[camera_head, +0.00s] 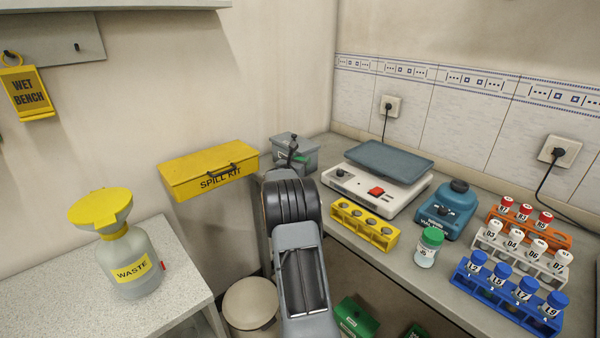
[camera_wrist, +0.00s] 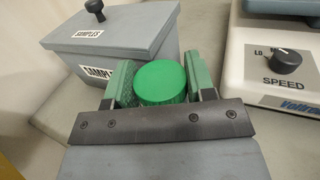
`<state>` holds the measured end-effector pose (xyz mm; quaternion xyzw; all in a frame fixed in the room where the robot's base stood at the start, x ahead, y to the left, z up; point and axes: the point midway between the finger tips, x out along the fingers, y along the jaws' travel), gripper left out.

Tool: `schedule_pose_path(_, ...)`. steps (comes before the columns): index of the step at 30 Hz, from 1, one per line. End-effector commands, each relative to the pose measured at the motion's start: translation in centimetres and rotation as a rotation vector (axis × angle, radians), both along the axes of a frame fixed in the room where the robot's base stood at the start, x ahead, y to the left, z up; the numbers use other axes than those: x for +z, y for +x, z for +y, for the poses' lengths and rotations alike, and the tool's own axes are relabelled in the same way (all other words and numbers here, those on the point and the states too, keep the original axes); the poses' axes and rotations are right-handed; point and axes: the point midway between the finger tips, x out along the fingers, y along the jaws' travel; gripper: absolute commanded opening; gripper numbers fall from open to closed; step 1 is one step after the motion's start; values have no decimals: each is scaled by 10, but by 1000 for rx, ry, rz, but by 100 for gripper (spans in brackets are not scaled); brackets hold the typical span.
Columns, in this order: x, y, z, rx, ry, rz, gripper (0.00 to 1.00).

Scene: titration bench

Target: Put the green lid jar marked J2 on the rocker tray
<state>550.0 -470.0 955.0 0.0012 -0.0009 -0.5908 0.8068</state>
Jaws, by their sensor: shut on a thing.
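A jar with a round green lid (camera_wrist: 163,84) is between the two green-padded fingers of my gripper (camera_wrist: 163,78) in the wrist view. My gripper is shut on it. Its label is hidden, so its mark cannot be read. In the head view my arm hides most of this jar and the gripper, beside the grey box. The rocker's blue-grey tray (camera_head: 390,160) sits on a white base (camera_head: 365,194) with a red switch, right of my arm. The tray looks empty. Its base, with the SPEED knob, shows at the wrist view's right (camera_wrist: 285,62).
A second green-lidded jar (camera_head: 430,247) stands near the counter's front. A grey SAMPLES box (camera_wrist: 115,40) is just beyond my gripper. A yellow block (camera_head: 364,226) stands before the rocker. A blue mixer (camera_head: 447,210) and several vial racks (camera_head: 510,290) are to the right.

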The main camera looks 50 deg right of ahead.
Motion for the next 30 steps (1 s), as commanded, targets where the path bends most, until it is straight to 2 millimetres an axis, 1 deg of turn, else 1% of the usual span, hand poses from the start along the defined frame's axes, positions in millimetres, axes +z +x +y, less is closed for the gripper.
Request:
schedule_pose_path(1,0,0,0,0,0,0,35)
schedule_pose_path(7,1,0,0,0,-1,-1,16)
schedule_pose_path(14,2,0,1,0,-1,-1,16)
schedule_pose_path(19,11,-2,9,1,-3,-2,16)
schedule_pose_path(23,23,-7,25,2,-1,-3,16)
schedule_pose_path(30,49,-22,74,3,-2,-3,16)
